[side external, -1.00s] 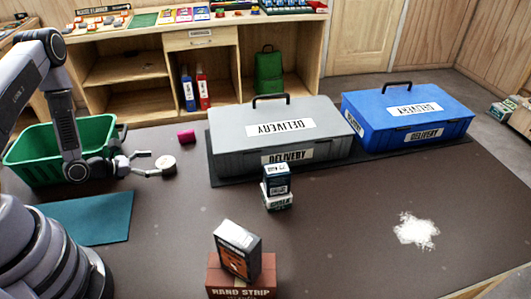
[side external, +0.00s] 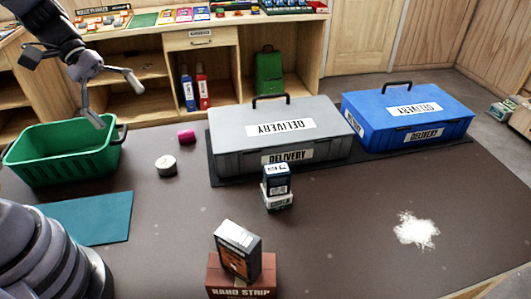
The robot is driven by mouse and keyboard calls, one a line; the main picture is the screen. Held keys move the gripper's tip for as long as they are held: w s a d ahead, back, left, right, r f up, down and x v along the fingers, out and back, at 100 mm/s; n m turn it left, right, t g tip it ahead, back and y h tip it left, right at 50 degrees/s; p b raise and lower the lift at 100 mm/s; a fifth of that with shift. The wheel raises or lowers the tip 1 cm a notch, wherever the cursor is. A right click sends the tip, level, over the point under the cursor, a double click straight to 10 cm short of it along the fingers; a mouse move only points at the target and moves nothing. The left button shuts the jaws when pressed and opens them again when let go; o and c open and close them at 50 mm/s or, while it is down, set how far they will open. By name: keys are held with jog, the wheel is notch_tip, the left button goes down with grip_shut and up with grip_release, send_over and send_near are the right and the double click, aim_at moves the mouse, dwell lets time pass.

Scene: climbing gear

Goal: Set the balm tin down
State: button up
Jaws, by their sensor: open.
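The balm tin (side external: 166,166) is a small round tin with a pale top and dark side. It rests upright on the dark table, right of the green basket and below the magenta roll. My gripper (side external: 118,97) is open and empty, raised above the basket's right end, up and left of the tin and clear of it.
A green basket (side external: 60,165) and a teal mat (side external: 95,218) lie at the left. A grey delivery case (side external: 230,157) and a blue delivery case (side external: 372,133) stand at the back. A magenta roll (side external: 186,136), stacked small boxes (side external: 277,180) and a brown box (side external: 226,278) stand apart. White powder (side external: 416,230) lies right.

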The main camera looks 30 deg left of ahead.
jog(key=s+a+r+m+t+y, duration=0.4)
jog(key=s+r+m+t+y, duration=0.1)
jog(key=s+r+m+y, duration=0.4)
jog(key=shift+s+a+r, duration=0.2)
jog(key=shift+s, duration=0.2)
